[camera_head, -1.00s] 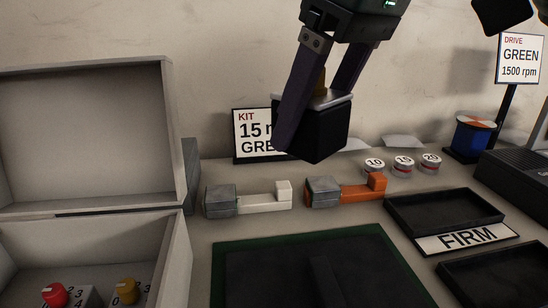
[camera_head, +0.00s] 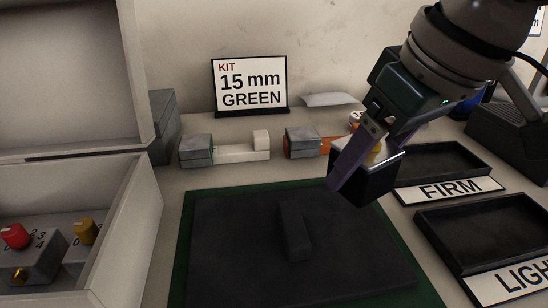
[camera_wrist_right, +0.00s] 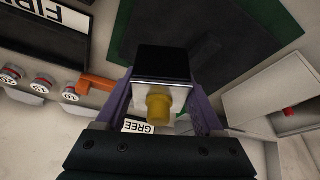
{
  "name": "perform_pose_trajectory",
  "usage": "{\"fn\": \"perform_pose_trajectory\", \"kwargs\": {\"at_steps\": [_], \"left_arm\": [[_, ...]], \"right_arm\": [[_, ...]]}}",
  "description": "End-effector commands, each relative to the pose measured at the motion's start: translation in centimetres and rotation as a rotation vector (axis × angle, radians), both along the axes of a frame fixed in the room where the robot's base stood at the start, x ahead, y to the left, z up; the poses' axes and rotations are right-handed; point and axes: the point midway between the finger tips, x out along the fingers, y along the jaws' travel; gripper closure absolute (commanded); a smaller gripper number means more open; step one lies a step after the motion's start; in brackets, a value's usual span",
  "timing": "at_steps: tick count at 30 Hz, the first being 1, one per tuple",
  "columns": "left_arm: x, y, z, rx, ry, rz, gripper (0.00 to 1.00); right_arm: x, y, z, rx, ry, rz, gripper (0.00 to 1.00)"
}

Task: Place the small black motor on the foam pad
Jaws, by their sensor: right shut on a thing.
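My right gripper (camera_head: 364,172) is shut on the small black motor (camera_head: 372,184), a dark block with a light top plate and a yellow knob. The motor is tilted and held above the right far part of a dark pad (camera_head: 235,255) with a green border, apparently the foam pad. A raised dark bar (camera_head: 295,232) lies across the pad's middle. In the right wrist view, the motor (camera_wrist_right: 163,62) sits between the purple fingers, its yellow knob towards the camera, with the pad (camera_wrist_right: 215,30) beyond it. My left gripper is not in view.
An open grey box (camera_head: 135,240) with red and yellow knobs stands at left. Black trays marked FIRM (camera_head: 445,165) and LIGHT (camera_head: 490,235) lie at right. Two grey-headed pieces, one white (camera_head: 235,152) and one orange (camera_head: 325,146), lie behind the pad, before the KIT sign (camera_head: 250,85).

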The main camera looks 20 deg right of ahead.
Motion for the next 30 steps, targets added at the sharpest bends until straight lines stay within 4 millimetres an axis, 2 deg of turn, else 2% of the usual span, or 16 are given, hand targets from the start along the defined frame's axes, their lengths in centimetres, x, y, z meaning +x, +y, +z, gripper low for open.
{"fn": "perform_pose_trajectory", "kwargs": {"at_steps": [1,3,11,18,30], "left_arm": [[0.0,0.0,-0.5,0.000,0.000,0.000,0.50],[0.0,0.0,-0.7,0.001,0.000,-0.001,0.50],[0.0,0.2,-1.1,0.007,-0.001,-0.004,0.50],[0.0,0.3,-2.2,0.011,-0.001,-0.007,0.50],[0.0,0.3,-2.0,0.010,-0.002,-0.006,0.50]], "right_arm": [[0.0,0.0,-1.1,0.000,-0.003,0.000,1.00],[0.1,0.0,-1.8,0.002,-0.005,0.000,1.00],[0.1,0.0,-3.5,0.002,-0.005,0.000,1.00],[0.1,0.0,-6.8,0.002,-0.005,0.000,1.00],[0.1,0.0,-7.1,0.001,-0.006,0.001,1.00]]}}
